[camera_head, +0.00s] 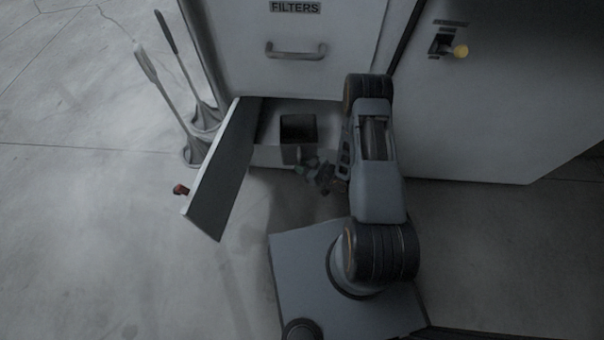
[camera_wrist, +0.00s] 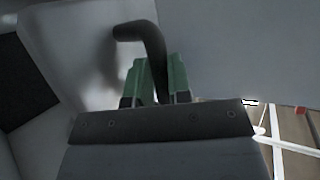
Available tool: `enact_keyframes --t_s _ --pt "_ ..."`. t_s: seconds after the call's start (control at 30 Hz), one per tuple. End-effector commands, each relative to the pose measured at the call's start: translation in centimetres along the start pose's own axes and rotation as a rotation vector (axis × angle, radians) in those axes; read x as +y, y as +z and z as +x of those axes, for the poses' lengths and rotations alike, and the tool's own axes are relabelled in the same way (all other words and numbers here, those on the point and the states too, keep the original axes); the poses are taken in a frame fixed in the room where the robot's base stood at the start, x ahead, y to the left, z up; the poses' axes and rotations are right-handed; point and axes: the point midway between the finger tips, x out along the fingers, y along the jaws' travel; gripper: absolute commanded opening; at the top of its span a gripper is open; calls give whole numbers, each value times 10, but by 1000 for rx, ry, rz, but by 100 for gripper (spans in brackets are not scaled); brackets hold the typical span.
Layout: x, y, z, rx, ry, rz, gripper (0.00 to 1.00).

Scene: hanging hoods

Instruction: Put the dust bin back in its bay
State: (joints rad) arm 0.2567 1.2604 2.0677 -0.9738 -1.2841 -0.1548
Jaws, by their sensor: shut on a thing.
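The dust bin (camera_head: 292,155) is a dark, open-topped box at the mouth of the low bay (camera_head: 268,129) under the FILTERS drawer. It looks upright, and part of the bay's right side is hidden behind my arm. My gripper (camera_head: 311,168) is low in front of the bin. In the wrist view its green fingers (camera_wrist: 157,73) are shut on a dark bent handle (camera_wrist: 146,32). How far the bin sits inside the bay is hard to tell in the dim light.
The bay's door (camera_head: 222,180), with a red knob (camera_head: 181,190), stands swung open at the left. Two long-handled tools (camera_head: 160,80) stand left of the cabinet. The FILTERS drawer (camera_head: 297,28) is shut. The left floor is clear.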

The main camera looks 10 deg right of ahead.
Motion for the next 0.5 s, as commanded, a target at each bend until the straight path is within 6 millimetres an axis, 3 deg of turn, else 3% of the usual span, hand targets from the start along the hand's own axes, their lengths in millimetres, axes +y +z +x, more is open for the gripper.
enact_keyframes --t_s 0.5 --pt "49 -7 25 3 1 -4 0"
